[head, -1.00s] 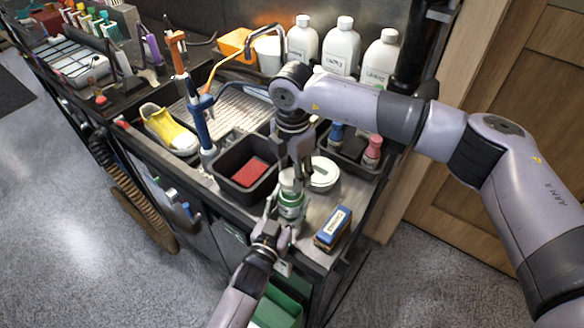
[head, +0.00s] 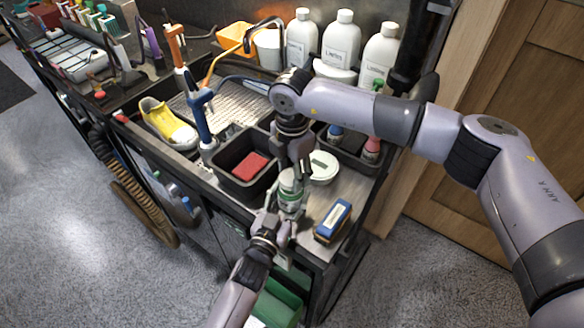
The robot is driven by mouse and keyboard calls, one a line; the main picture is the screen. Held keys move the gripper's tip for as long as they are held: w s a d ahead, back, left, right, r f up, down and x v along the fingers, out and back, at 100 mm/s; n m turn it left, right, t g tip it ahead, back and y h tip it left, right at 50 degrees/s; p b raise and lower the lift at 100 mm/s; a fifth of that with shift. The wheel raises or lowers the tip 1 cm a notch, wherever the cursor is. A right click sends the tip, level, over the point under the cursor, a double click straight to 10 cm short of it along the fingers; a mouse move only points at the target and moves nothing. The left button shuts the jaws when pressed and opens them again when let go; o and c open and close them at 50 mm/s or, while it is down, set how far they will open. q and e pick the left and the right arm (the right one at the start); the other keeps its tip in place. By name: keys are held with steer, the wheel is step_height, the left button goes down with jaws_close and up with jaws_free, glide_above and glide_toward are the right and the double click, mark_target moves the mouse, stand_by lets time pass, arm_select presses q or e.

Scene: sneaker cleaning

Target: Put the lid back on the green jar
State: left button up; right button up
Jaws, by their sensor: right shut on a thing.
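The green jar (head: 291,204) stands upright near the front edge of the worktop. My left gripper (head: 283,218) reaches up from the front, with its fingers around the jar's sides. My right gripper (head: 293,172) points down from above and is shut on the pale lid (head: 289,184). The lid is right over the jar's mouth. My fingers partly hide it, and I cannot tell whether it is seated or just above the rim.
A white round tub (head: 323,166) stands close behind the jar. A black bin with a red sponge (head: 250,166) is to the left, and a blue-and-tan brush (head: 333,221) to the right. A yellow-and-white sneaker (head: 168,124) and white bottles (head: 341,40) are farther back.

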steer(key=shift+s+f, duration=0.15)
steer(key=shift+f, duration=0.55)
stand_by(0.5)
steer(key=o, duration=0.7)
steer(key=shift+s+f, duration=0.1)
steer(key=r, duration=0.3)
steer(key=shift+w+r, duration=0.35)
steer(key=shift+s+r, duration=0.15)
steer(key=shift+r, duration=0.35)
steer(key=shift+c, duration=0.2)
steer(key=shift+c, duration=0.2)
